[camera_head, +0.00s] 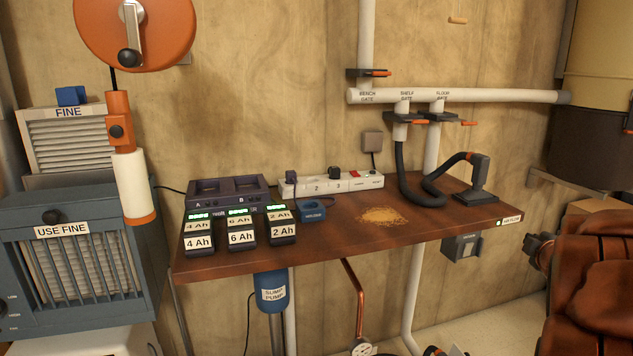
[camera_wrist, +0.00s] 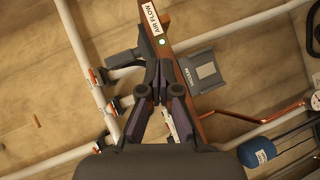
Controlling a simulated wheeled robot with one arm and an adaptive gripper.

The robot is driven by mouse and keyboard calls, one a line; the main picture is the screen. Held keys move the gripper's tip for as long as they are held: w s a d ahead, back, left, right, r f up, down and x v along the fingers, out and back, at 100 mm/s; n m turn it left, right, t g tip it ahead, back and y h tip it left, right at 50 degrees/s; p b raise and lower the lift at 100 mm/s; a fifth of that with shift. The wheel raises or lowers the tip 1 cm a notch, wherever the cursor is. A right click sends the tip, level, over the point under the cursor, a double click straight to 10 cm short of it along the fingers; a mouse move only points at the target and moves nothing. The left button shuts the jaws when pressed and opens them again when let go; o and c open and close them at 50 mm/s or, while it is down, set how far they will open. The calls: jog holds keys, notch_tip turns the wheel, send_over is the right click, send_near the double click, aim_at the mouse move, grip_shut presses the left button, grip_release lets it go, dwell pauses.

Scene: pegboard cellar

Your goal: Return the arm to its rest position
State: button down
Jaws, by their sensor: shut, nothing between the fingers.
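My gripper (camera_wrist: 158,78) shows in the wrist view. Its dark fingers are drawn together at the tips with nothing between them. Beyond it are the bench's end edge, with an AIR FLOW label (camera_wrist: 154,20), and a grey box (camera_wrist: 202,71). I cannot judge the distance between them and the fingers. I do not see my arm or gripper in the head view.
In the head view, the wooden bench (camera_head: 335,238) holds several batteries (camera_head: 240,232), a charger (camera_head: 228,190), a power strip (camera_head: 335,184), a sawdust pile (camera_head: 383,215) and a black hose nozzle (camera_head: 478,180). White pipes (camera_head: 460,96) run above. A brown padded thing (camera_head: 590,285) stands right.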

jog(key=s+a+r+m+g+y+p, duration=0.3)
jog(key=s+a+g+p, duration=0.4)
jog(key=s+a+p, duration=0.4)
jog(key=s+a+r+m+g+y+p, duration=0.3)
jog(key=s+a+p, duration=0.7)
jog(key=s+a, duration=1.3)
notch_tip(320, 180, up, 2)
jog(key=s+m+g, duration=0.2)
jog(key=m+g, duration=0.2)
jog(key=g, duration=0.1)
jog(key=shift+a+r+m+p, duration=0.2)
jog(key=shift+a+m+p, duration=0.1)
jog(key=shift+a+p, duration=0.05)
jog(key=shift+d, duration=0.1)
